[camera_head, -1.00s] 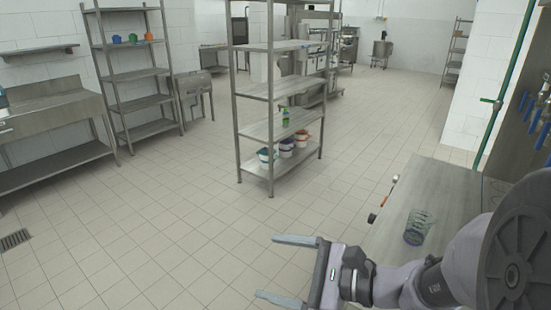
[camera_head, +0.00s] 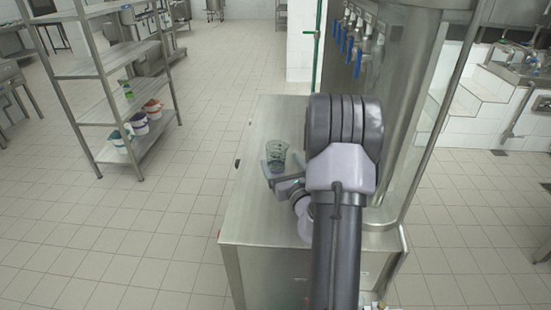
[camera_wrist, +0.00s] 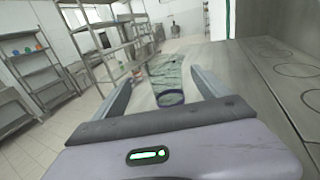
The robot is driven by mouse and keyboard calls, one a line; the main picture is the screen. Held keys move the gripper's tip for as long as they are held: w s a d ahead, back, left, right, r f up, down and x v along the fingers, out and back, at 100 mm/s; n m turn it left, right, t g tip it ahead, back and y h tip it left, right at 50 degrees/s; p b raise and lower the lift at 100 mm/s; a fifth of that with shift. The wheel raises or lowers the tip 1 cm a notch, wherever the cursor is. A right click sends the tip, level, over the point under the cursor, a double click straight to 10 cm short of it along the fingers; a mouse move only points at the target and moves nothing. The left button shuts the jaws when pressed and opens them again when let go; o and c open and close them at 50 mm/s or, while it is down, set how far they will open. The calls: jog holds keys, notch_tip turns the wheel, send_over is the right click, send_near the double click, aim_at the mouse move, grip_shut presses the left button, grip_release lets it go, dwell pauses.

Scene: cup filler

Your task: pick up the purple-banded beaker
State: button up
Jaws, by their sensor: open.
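A clear beaker (camera_head: 277,152) stands on the steel counter (camera_head: 262,215), near its left side. In the wrist view the beaker (camera_wrist: 168,80) shows a dark purple band at its near end and greenish markings on its wall. My gripper (camera_head: 282,166) is open at the beaker, with one finger to each side. In the wrist view my gripper's fingers (camera_wrist: 165,73) flank the beaker, with visible gaps. Contact is not clear in the head view. My arm hides part of the counter to the right.
A row of blue-handled taps (camera_head: 350,45) is on the steel machine at the back right of the counter. A steel shelf (camera_head: 110,62) with several small tubs stands on the left. The floor between shelf and counter is clear.

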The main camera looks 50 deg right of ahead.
aim_at(276, 152)
jog(key=x, duration=0.2)
jog(key=b+x, duration=0.1)
jog(key=x, duration=0.4)
jog(key=shift+d+f+b, duration=0.25)
jog(key=shift+d+b, duration=0.1)
jog(key=shift+b, duration=0.05)
jog(key=shift+s, duration=0.1)
jog(key=c, duration=1.4)
